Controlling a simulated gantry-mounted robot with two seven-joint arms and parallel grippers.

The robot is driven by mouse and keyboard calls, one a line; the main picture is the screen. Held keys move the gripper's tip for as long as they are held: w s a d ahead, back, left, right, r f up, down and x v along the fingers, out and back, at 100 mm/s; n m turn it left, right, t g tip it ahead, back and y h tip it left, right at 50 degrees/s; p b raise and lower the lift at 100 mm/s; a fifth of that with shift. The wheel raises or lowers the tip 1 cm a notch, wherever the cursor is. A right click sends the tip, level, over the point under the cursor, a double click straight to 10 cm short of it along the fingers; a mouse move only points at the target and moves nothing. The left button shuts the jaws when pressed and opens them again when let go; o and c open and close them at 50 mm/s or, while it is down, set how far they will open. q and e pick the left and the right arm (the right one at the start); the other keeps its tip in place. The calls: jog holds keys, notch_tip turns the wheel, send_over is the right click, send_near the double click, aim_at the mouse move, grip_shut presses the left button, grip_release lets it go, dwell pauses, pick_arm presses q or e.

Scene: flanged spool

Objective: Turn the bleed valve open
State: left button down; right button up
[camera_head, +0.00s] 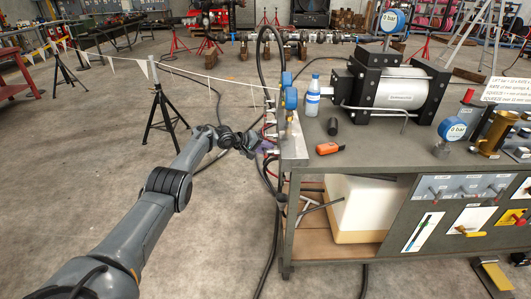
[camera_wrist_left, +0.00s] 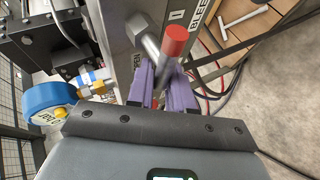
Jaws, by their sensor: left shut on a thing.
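The bleed valve has a metal lever with a red tip (camera_wrist_left: 175,42) in the left wrist view. It stands out from a grey panel (camera_wrist_left: 128,60), beside a partly visible label reading "BLEE" (camera_wrist_left: 197,18). My left gripper (camera_wrist_left: 167,92) has purple fingers shut around the lever, with the red tip showing beyond them. In the head view my left gripper (camera_head: 267,146) is at the left end of the bench (camera_head: 345,172), against the side of the grey panel there. The lever is too small to make out in the head view. My right gripper is not in view.
Hoses (camera_head: 273,195) hang below the gripper. The floor to the left is mostly clear.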

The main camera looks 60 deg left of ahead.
pick_arm(q)
jog(key=shift+f, duration=0.1)
dwell(0.5)
jog(key=c, duration=1.1)
grip_release()
jog(key=shift+s+a+r+p, duration=0.1)
jog(key=shift+s+r+p, duration=0.25)
jog(key=shift+p, duration=0.25)
jog(key=d+p+v, duration=0.1)
jog(key=p+v, duration=0.7)
jog(key=v, duration=0.1)
jog(key=shift+s+a+r, duration=0.15)
jog(key=shift+s+a, duration=0.25)
jog(key=shift+a, duration=0.05)
